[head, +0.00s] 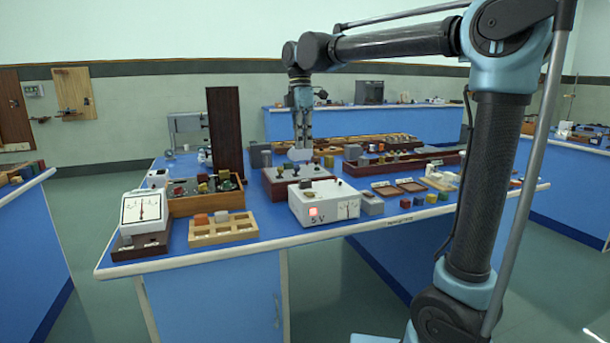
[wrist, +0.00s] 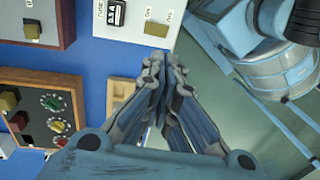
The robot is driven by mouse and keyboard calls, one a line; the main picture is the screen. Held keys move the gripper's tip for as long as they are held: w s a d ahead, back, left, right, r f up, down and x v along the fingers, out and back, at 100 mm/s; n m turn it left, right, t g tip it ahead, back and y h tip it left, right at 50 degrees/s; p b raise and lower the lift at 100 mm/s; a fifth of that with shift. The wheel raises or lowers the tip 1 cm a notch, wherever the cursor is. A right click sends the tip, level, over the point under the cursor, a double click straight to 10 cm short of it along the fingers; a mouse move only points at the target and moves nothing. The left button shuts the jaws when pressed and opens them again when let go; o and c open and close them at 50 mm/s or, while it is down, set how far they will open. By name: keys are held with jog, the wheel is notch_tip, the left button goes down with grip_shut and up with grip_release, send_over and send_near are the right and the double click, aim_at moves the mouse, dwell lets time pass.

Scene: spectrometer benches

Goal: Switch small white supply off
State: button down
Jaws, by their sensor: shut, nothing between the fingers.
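The small white supply (head: 325,206) stands near the front edge of the blue bench, with a lit red lamp (head: 314,212), "5 V" lettering and a meter (head: 348,210) on its front. In the wrist view the white supply (wrist: 132,22) is at the top, showing a black fuse holder (wrist: 116,13) and a beige switch (wrist: 155,28) beside "ON" lettering. My gripper (head: 302,142) points down above the bench, behind the supply in the head view. Its fingers (wrist: 160,68) are shut and empty, their tips just below the switch in the picture; whether they touch is unclear.
A dark red box (head: 285,190) with knobs sits behind the supply. A wooden box with knobs (head: 180,203), a wooden tray (head: 235,236) and a white meter (head: 144,208) stand to the left. A grey block (head: 371,204) is close on the right. A tall dark panel (head: 224,130) stands behind.

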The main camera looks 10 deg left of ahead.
aim_at(309, 194)
jog(key=f, duration=0.4)
jog(key=s+f, duration=0.1)
jog(key=f, duration=0.4)
jog(key=d+f, duration=0.1)
jog(key=f, duration=0.3)
jog(key=shift+s+f, duration=0.35)
